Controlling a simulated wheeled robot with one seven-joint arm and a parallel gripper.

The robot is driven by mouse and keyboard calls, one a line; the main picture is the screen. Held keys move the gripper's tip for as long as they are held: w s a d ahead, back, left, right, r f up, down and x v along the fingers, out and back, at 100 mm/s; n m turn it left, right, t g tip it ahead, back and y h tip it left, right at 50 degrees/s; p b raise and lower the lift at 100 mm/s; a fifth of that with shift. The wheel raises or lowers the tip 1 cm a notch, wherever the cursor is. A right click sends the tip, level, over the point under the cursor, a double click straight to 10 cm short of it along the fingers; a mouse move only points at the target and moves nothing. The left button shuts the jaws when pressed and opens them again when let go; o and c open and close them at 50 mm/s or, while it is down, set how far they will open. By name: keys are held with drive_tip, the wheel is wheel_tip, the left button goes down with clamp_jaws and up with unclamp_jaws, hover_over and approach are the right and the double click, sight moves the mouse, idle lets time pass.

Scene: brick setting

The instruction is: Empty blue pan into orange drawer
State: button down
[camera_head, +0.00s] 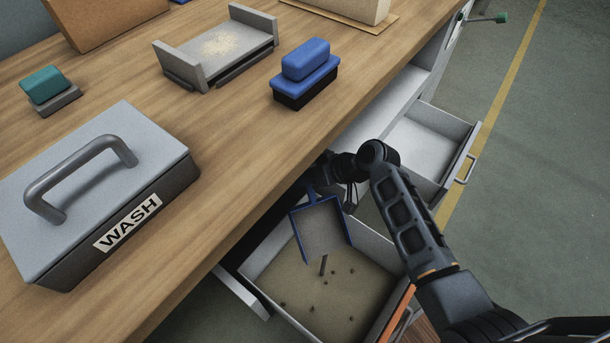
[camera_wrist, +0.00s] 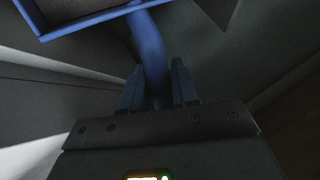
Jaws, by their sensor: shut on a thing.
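The blue pan (camera_head: 320,228), a dustpan with a blue rim and a greyish inside, hangs over the open drawer with the orange front (camera_head: 397,315). Its mouth points down toward the drawer, and no debris shows on it. Several dark bits and a small upright dark piece (camera_head: 323,265) show on the drawer's floor. My gripper (camera_wrist: 158,88) is shut on the pan's blue handle (camera_wrist: 148,45) in the wrist view. The pan's rim (camera_wrist: 85,22) shows at the top there. In the head view my gripper is mostly hidden by the table edge and my wrist.
Another open drawer (camera_head: 425,150), pale and empty-looking, juts out farther back.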

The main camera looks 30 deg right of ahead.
sight(312, 194)
drive_tip(key=shift+s+r, duration=0.15)
drive_tip(key=shift+s, duration=0.1)
drive_tip(key=shift+s+a+r+t, duration=0.2)
drive_tip(key=shift+s+r+t, duration=0.1)
drive_tip(key=shift+s, duration=0.25)
drive_tip(key=shift+s+r, duration=0.15)
drive_tip(key=shift+s, duration=0.15)
drive_tip(key=shift+s+a+r+n+t, duration=0.15)
drive_tip(key=shift+s+r+t, duration=0.1)
drive_tip(key=shift+s, duration=0.2)
drive_tip(key=shift+s+a+r+n+t, duration=0.15)
drive_tip(key=shift+s+r+t, duration=0.1)
drive_tip(key=shift+s, duration=0.15)
drive_tip(key=shift+s+r+b, duration=0.1)
drive_tip(key=shift+s+b, duration=0.2)
drive_tip(key=shift+s+a+r+n+t+b, duration=0.2)
drive_tip(key=shift+s+r+t+b, duration=0.15)
drive_tip(key=shift+s+b, duration=0.2)
drive_tip(key=shift+s+a+r+n+t+b, duration=0.1)
drive_tip(key=shift+s+r+n+t+b, duration=0.1)
drive_tip(key=shift+s+t+b, duration=0.35)
drive_tip(key=shift+s+r+b, duration=0.25)
drive_tip(key=shift+s+b, duration=0.15)
drive_tip(key=shift+s, duration=0.2)
idle(1.5)
